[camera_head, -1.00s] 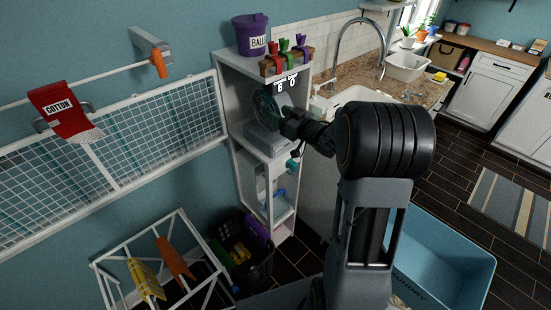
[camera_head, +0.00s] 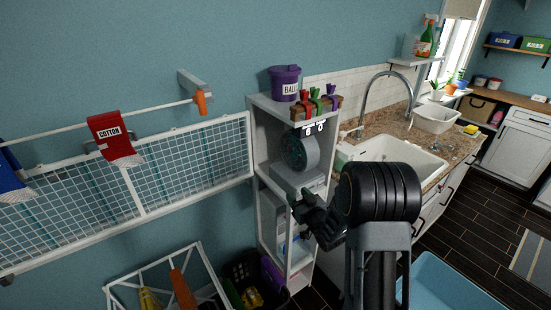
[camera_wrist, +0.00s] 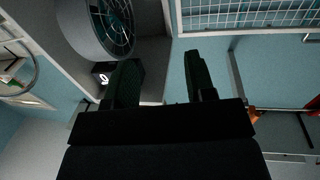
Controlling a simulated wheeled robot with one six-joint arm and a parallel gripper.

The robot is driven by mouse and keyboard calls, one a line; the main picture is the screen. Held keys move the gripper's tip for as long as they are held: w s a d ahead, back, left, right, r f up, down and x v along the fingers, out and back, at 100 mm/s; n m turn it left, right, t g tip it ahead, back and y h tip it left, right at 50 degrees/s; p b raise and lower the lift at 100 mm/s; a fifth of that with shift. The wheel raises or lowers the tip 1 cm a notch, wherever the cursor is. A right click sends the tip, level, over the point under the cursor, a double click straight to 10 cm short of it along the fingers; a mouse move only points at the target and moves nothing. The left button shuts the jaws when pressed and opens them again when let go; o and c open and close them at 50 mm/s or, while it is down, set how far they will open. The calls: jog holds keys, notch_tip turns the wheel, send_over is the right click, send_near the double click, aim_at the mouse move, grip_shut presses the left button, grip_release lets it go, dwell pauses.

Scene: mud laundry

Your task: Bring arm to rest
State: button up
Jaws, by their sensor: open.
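My arm is bent in front of the tall white shelf unit, with its thick black joint at the right of the head view. My gripper (camera_head: 303,203) is at the front of the shelf unit, just below the round grey fan-like device (camera_head: 300,151). In the wrist view its two dark fingers (camera_wrist: 158,65) stand apart with nothing between them. The fan-like device (camera_wrist: 105,25) shows at the upper left there, beyond the fingers. I cannot tell whether the gripper touches the shelf.
The white shelf unit (camera_head: 268,192) bears a purple bucket (camera_head: 285,84) and a rack of coloured clips (camera_head: 316,104). A wire grid (camera_head: 190,166) and a red cotton sock (camera_head: 113,138) are on the left wall. A sink (camera_head: 400,158) and a blue bin (camera_head: 440,285) are at right.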

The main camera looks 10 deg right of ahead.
jog(key=shift+f, duration=0.1)
notch_tip(320, 180, down, 7)
jog(key=s+d+m+g+h, duration=0.1)
jog(key=s+d+g+h, duration=0.1)
jog(key=g+h, duration=0.15)
jog(key=s+d+m+g+h, duration=0.2)
jog(key=s+d+g+h, duration=0.1)
jog(key=s+g, duration=0.35)
jog(key=s+a+r+g, duration=0.1)
jog(key=s+a+r, duration=0.2)
jog(key=s+r, duration=0.5)
jog(key=s+a+r+g+y+b, duration=0.1)
jog(key=s+a+r, duration=0.3)
jog(key=s+r, duration=0.4)
jog(key=shift+s+a+r+g, duration=0.2)
jog(key=shift+s+r+g, duration=0.1)
jog(key=shift+s, duration=0.55)
jog(key=shift+a+f+y, duration=0.1)
jog(key=shift+a+y, duration=0.05)
jog(key=shift+y, duration=0.1)
